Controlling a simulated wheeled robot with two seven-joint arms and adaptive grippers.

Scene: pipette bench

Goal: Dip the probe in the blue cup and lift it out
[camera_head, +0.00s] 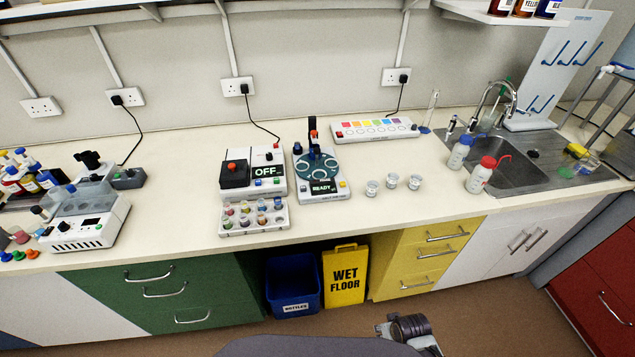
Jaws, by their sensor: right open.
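A round-topped device (318,178) whose display reads READY stands mid-bench. A dark upright part (313,135) with a red tip rises from its back; I cannot tell whether this is the probe. Three small clear cups (392,181) stand on the bench to its right; their contents are too small to tell, and none is clearly blue. A rack (254,222) of small coloured pots sits to the device's left, some of them bluish. My right gripper (408,335) is open and empty at the bottom edge, in front of the bench and far from these things. My left gripper is out of view.
A box (265,178) reading OFF stands behind the rack. A colour strip unit (374,129) lies at the back. Two wash bottles (480,175) stand by the sink (515,175). A yellow wet-floor sign (344,275) and blue bin (293,285) stand below the bench.

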